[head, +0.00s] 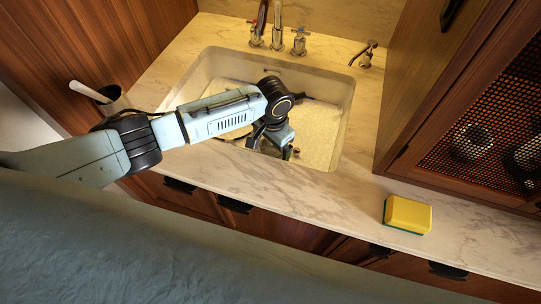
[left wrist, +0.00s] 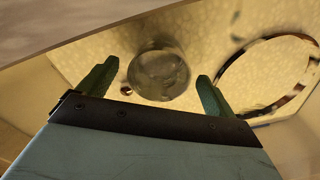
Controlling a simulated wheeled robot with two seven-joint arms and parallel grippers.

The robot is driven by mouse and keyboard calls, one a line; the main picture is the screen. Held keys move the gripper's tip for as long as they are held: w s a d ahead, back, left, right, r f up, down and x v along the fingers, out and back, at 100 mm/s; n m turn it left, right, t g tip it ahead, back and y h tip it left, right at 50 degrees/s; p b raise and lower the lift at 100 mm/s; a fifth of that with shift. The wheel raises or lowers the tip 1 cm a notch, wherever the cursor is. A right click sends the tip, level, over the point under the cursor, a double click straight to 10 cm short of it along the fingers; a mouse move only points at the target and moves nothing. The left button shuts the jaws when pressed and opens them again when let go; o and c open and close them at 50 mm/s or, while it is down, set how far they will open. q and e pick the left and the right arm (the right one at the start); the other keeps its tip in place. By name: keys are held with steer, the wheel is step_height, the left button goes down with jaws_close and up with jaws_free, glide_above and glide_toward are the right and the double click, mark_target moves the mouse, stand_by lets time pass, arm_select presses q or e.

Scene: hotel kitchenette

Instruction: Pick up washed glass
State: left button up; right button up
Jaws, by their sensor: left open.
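A clear round glass (left wrist: 158,75) shows in the left wrist view, on the pale speckled sink floor. I see it between the two green fingers of my left gripper (left wrist: 157,70). The fingers are spread, with a visible gap on each side of the glass. How far the fingertips are above or around it I cannot tell. In the head view my left gripper (head: 288,152) is down inside the sink (head: 345,110), near its front wall. My own arm covers much of that spot, and I cannot make out the glass there. My right gripper is not in view.
A round thing with a shiny rim (left wrist: 222,88) lies right of the glass. The faucet (head: 278,22) stands behind the sink, a small spout (head: 366,54) right of it. A yellow sponge (head: 408,214) lies on the counter. A cabinet (head: 470,110) rises right.

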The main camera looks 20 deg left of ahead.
mark_target(271, 154)
arm_select(q)
step_height(271, 154, down, 2)
steer(key=shift+f, duration=0.25)
steer(key=c, duration=1.3)
